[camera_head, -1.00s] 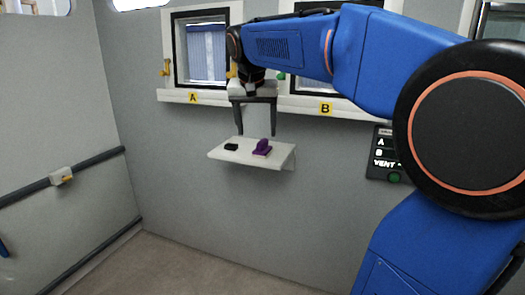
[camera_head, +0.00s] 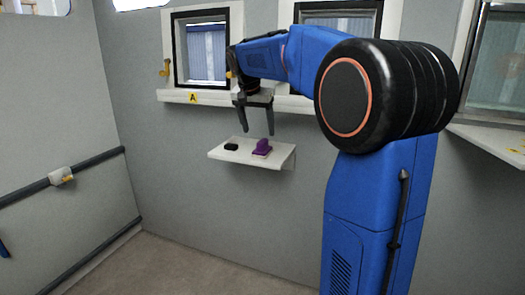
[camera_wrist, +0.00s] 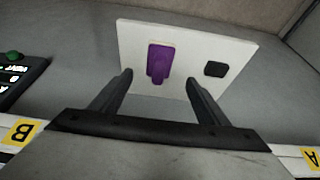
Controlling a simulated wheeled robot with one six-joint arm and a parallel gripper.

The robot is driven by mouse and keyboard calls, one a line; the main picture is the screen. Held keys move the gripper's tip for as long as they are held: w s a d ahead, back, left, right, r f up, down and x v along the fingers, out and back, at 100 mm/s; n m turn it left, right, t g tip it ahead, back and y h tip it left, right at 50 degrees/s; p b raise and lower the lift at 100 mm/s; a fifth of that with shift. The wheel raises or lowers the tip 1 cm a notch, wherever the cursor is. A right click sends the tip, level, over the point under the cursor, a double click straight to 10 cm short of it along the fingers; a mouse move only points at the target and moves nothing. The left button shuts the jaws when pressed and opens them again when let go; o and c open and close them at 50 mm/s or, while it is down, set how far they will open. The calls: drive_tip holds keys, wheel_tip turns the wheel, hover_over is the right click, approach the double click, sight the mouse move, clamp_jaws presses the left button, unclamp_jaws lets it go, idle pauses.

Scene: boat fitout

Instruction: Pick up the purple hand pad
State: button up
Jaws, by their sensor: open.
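The purple hand pad (camera_head: 262,147) lies on a small white wall shelf (camera_head: 228,154), right of its middle in the head view. It has a raised grip on top and a pale edge underneath. My gripper (camera_head: 258,132) is open and empty, pointing down above the shelf, its fingertips apart from the pad. In the wrist view the purple hand pad (camera_wrist: 158,63) shows beyond my gripper (camera_wrist: 158,75), roughly midway between the fingertips. The whole pad is visible there.
A small black block (camera_head: 231,147) lies left of the pad on the shelf. A white sill (camera_head: 205,97) with a yellow A label (camera_head: 193,98) runs above it, below a framed window (camera_head: 205,52). A dark panel (camera_wrist: 20,77) is at the wrist view's left.

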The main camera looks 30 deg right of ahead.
sight(262, 141)
drive_tip(key=x, duration=0.4)
drive_tip(key=shift+d+x, duration=0.2)
drive_tip(key=shift+x, duration=2.45)
drive_tip(key=shift+w+r, duration=0.1)
drive_tip(key=shift+r, duration=0.05)
drive_tip(key=c, duration=1.3)
